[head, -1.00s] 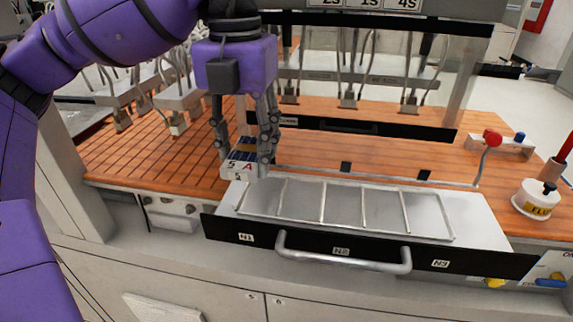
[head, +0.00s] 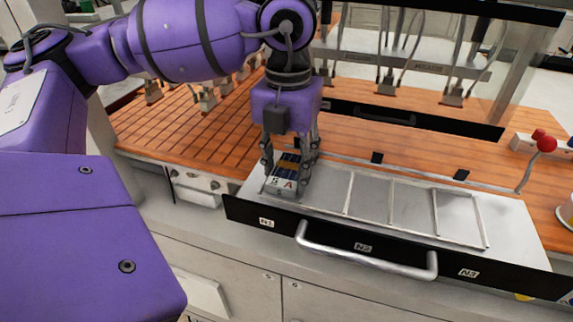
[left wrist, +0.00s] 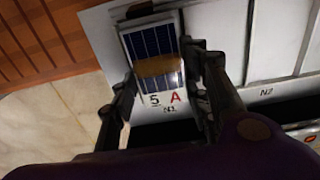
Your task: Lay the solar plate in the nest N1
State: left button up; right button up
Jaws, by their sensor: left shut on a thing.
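The solar plate (head: 287,172) is a small panel with dark blue cells, a tan band and a white end marked 5 and A. My left gripper (head: 288,168) is shut on it, fingers on either side, over the left end of the metal drawer tray (head: 515,228). The plate also shows between the fingers in the left wrist view (left wrist: 152,55). The label N1 (head: 266,223) is on the black drawer front just below. The plate is at the leftmost nest; I cannot tell whether it touches the nest floor. My right gripper is not in view.
The framed nests to the right (head: 370,198) are empty. A drawer handle (head: 365,255) sticks out in front. A clear guard with a black lower bar (head: 400,117) stands behind the tray. A red-knobbed lever (head: 544,141) is at the right.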

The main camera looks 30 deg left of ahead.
aim_at(287, 172)
pick_arm(q)
jog(key=shift+f, duration=0.25)
jog(key=o, duration=1.5)
jog(key=shift+c, duration=0.2)
notch_tip(287, 172, up, 12)
jog(key=shift+r+b, duration=0.15)
jog(key=shift+b, duration=0.3)
